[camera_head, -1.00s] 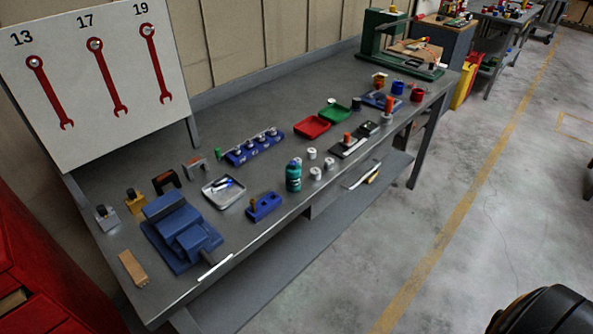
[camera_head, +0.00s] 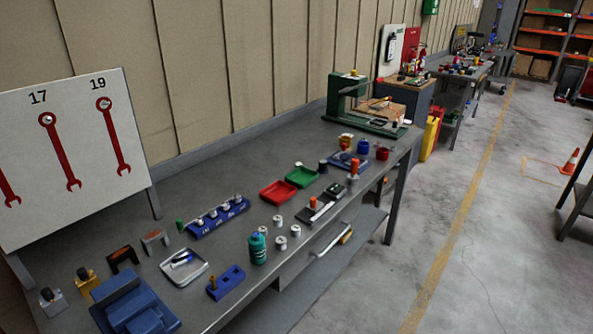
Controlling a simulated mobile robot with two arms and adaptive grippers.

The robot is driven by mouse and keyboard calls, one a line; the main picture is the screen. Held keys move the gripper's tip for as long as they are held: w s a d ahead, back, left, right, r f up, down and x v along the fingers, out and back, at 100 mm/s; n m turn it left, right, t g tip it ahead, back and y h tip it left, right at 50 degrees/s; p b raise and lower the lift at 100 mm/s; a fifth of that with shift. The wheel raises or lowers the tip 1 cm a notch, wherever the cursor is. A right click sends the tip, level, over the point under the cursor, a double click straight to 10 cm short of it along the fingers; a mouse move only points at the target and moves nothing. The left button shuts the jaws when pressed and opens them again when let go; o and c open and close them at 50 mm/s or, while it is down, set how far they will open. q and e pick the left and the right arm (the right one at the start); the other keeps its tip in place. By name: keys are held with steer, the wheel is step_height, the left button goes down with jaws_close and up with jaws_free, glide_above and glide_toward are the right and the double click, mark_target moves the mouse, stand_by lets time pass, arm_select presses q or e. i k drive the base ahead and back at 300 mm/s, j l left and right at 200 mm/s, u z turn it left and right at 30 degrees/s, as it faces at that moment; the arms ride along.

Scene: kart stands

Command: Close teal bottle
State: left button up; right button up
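The teal bottle (camera_head: 258,248) stands upright near the front edge of the grey workbench (camera_head: 245,178). Its top looks teal with a small blue part, too small to tell whether a cap is on. Several small white cylinders stand to its right, one of them a white piece (camera_head: 281,243) close beside the bottle. Neither of my grippers is in view.
A blue vise (camera_head: 135,308), a metal tray (camera_head: 184,281) and a blue block with holes (camera_head: 226,282) lie left of the bottle. Red (camera_head: 277,192) and green (camera_head: 302,177) trays lie behind it.

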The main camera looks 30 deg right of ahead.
mark_target(257, 242)
steer(key=l+u, duration=0.15)
steer(key=l, duration=0.8)
steer(key=i+l+u, duration=0.1)
steer(key=l, duration=0.85)
steer(key=l+u, duration=0.15)
steer(key=l, duration=0.8)
steer(key=l+u, duration=0.1)
steer(key=l, duration=0.85)
steer(key=k+l+u, duration=0.15)
steer(key=l, duration=0.8)
